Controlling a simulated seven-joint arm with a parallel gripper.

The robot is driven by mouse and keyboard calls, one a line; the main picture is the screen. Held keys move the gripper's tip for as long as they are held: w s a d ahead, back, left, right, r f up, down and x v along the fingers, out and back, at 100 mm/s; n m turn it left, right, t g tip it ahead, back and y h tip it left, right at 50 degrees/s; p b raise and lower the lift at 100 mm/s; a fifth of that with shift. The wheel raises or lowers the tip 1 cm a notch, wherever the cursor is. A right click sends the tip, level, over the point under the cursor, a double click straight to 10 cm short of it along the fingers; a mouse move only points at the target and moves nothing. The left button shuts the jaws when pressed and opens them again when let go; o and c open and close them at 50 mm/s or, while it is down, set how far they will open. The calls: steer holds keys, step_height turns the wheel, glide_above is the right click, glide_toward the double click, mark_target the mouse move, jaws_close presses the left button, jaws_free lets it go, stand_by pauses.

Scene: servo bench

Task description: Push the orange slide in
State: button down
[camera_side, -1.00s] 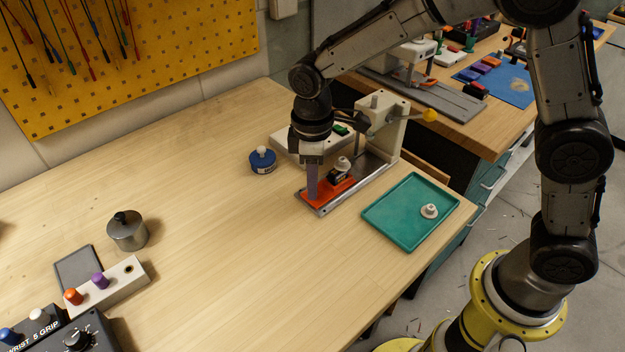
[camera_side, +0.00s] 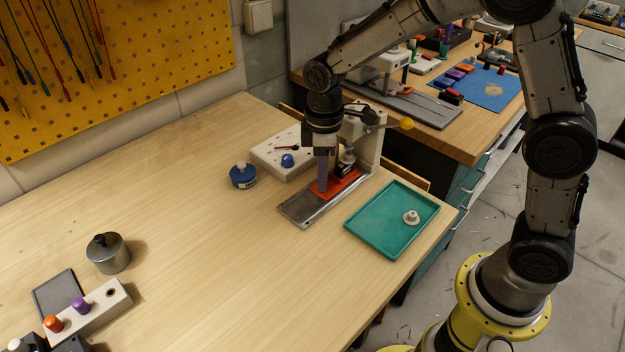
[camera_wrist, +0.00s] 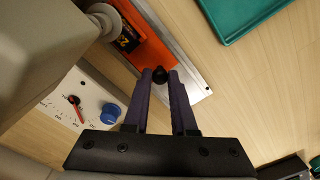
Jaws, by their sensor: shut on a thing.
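The orange slide (camera_side: 345,182) lies on a grey metal rail (camera_side: 298,210) at the foot of a pale press-like stand (camera_side: 368,135). A bare length of rail shows at the near end. In the wrist view the slide (camera_wrist: 148,42) runs up from the fingertips. My gripper (camera_side: 323,189) points down at the slide's near end. In the wrist view its fingers (camera_wrist: 161,77) are shut on a small black knob (camera_wrist: 160,74) at the slide's end.
A white control box (camera_side: 268,158) with a blue knob sits left of the rail; a blue round container (camera_side: 243,176) stands nearby. A teal tray (camera_side: 372,238) holding a small white part (camera_side: 411,217) lies right.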

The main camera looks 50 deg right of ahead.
steer(key=shift+d, duration=0.25)
steer(key=c, duration=0.7)
jaws_free()
steer(key=shift+c, duration=0.2)
step_height(320, 180, up, 14)
